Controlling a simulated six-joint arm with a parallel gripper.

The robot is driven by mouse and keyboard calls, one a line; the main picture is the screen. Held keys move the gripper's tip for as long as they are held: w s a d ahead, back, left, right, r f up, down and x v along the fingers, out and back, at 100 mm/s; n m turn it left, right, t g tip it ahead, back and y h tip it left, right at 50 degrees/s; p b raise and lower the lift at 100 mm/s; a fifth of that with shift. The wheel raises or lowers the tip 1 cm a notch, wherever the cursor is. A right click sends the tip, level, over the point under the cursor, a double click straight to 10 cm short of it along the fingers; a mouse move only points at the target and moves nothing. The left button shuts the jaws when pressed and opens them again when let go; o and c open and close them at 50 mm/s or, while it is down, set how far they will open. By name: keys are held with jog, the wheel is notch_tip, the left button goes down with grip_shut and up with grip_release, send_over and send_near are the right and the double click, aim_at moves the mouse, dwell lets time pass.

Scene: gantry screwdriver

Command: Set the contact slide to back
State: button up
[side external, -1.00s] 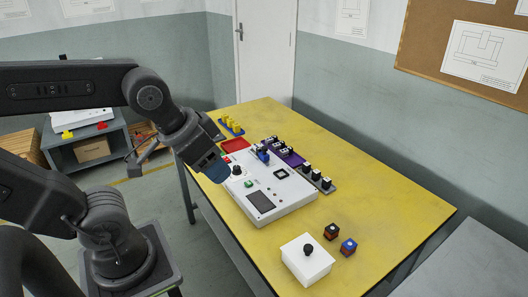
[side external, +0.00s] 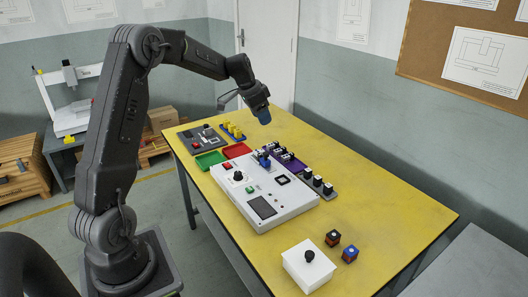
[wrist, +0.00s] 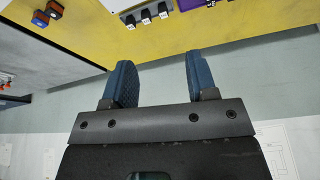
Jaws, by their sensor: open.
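The white console (side external: 285,212) lies on the yellow table. A small blue part (side external: 263,158) stands at its far edge; I cannot tell for certain whether it is the contact slide, nor its setting. The console also bears a black knob (side external: 238,176), a green button (side external: 250,189), a black square frame (side external: 282,180) and a dark panel (side external: 262,207). My gripper (side external: 263,116) is raised above the far part of the table, beyond the console and apart from it. In the wrist view my gripper (wrist: 158,78) has its two blue fingers apart with nothing between them.
A white box with a black knob (side external: 307,268) and two small cubes (side external: 341,246) stand at the near end. The table's right side is clear.

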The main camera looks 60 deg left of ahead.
send_near(265, 153)
jog(key=x, duration=0.9)
jog(key=shift+r, duration=0.1)
grip_shut()
